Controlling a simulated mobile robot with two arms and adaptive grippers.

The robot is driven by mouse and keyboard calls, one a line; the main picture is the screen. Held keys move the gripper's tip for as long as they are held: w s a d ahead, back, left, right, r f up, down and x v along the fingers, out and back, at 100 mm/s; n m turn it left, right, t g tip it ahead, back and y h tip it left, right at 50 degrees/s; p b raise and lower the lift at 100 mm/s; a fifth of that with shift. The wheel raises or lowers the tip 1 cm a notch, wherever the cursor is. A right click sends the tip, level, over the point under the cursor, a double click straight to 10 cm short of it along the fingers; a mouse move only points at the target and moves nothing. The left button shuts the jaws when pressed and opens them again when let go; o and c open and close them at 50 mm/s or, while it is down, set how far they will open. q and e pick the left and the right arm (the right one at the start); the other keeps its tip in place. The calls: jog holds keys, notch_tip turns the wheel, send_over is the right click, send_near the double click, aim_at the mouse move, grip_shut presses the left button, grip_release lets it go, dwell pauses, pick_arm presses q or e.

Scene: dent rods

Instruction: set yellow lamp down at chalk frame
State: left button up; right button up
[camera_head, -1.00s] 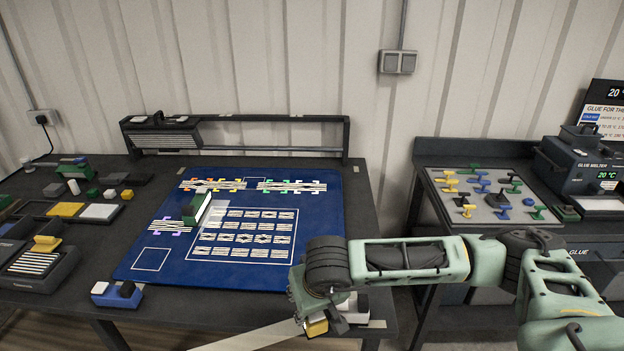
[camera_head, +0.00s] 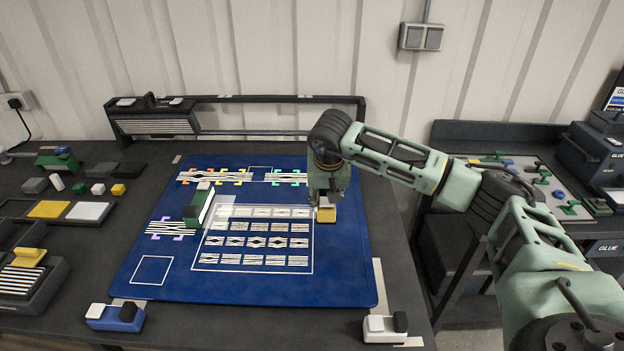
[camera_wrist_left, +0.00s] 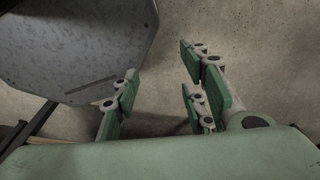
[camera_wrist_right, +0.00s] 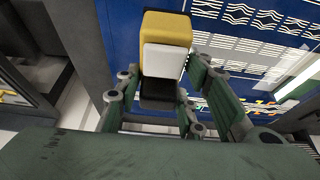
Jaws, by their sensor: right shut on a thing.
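The yellow lamp (camera_head: 326,215), a block with a yellow part plus white and black parts, is in my right gripper (camera_head: 325,197) at the right side of the blue mat. In the right wrist view the lamp (camera_wrist_right: 167,30) sits between the fingers of my right gripper (camera_wrist_right: 156,90), which are shut on it. A chalk frame (camera_head: 153,270), a white square outline, is empty at the mat's lower left. Another white outline (camera_head: 261,169) shows at the mat's top. My left gripper (camera_wrist_left: 160,85) is open and empty above the floor, outside the head view.
A green lamp (camera_head: 197,208) stands on the mat (camera_head: 345,270) left of the printed grid. A blue lamp (camera_head: 115,316) and a white lamp (camera_head: 385,327) stand at the table's front. A dark rack (camera_head: 155,118) lines the back. The mat's lower right is clear.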

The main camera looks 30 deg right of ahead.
jog(key=shift+w, duration=0.35)
jog(key=shift+s+d, duration=0.1)
jog(key=shift+s, duration=0.05)
jog(key=shift+s+f+b, duration=0.15)
jog(key=shift+s+b, duration=0.3)
jog(key=shift+s, duration=0.3)
pick_arm(q)
jog(key=s+f+b, duration=0.1)
jog(key=s+f, duration=0.1)
jog(key=s, duration=0.4)
pick_arm(e)
jog(key=shift+f, duration=0.8)
jog(key=f+b, duration=0.2)
jog(key=f, duration=0.1)
jog(key=shift+w+f, duration=0.2)
jog(key=shift+f, duration=0.05)
jog(key=shift+f+b, duration=0.3)
jog(key=shift+f, duration=0.1)
jog(key=shift+f+b, duration=1.15)
jog(key=shift+f, duration=0.7)
pick_arm(q)
jog(key=w+f, duration=0.2)
jog(key=f, duration=0.1)
jog(key=w+f, duration=0.1)
jog(key=f, duration=0.1)
jog(key=shift+a, duration=0.2)
pick_arm(e)
jog(key=shift+f, duration=0.2)
